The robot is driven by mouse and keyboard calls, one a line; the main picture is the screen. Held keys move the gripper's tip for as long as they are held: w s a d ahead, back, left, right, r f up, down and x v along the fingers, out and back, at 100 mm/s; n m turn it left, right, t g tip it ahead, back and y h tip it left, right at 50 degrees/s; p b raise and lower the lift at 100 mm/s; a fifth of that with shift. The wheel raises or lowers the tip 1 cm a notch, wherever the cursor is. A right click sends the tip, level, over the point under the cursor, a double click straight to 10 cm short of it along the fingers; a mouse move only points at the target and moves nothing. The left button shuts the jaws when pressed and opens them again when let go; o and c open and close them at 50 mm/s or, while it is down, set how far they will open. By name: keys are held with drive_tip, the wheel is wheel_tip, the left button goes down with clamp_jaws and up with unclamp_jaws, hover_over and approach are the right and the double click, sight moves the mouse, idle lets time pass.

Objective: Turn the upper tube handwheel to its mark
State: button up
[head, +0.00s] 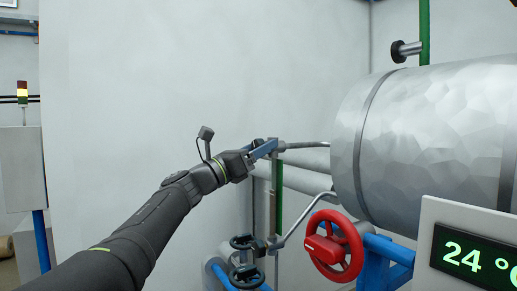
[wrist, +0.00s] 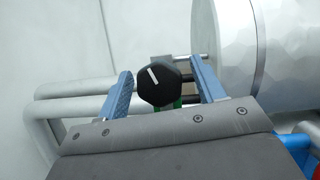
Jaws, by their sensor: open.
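The black knob-like handwheel (wrist: 160,88) faces the wrist camera and has a short white line on its face, tilted with its top to the left. A green post shows just below it. My gripper (head: 267,149) is open, with one blue finger on each side of this handwheel. A gap shows between the handwheel and each finger in the wrist view, though depth is hard to judge. In the head view the handwheel is mostly hidden behind my fingers. I cannot make out a separate target mark.
A large metal drum (head: 440,135) stands close on the right. A red handwheel (head: 334,246) and two black handwheels, one here (head: 242,242), sit lower down. Another black knob (head: 400,51) is on a green pipe at upper right. A temperature display (head: 470,255) is at lower right.

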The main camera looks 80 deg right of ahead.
drive_tip(key=shift+d, duration=0.1)
drive_tip(key=c, duration=1)
drive_tip(key=shift+o, duration=0.2)
drive_tip(key=shift+m+g+y, duration=0.65)
drive_tip(key=shift+m+y, duration=0.05)
drive_tip(key=shift+m, duration=1)
drive_tip(key=shift+m+g+y, duration=0.65)
drive_tip(key=shift+m+y, duration=0.05)
drive_tip(key=shift+m, duration=1)
drive_tip(key=o, duration=1)
drive_tip(key=shift+c, duration=0.2)
drive_tip(key=v, duration=1.7)
drive_tip(key=shift+a, duration=0.25)
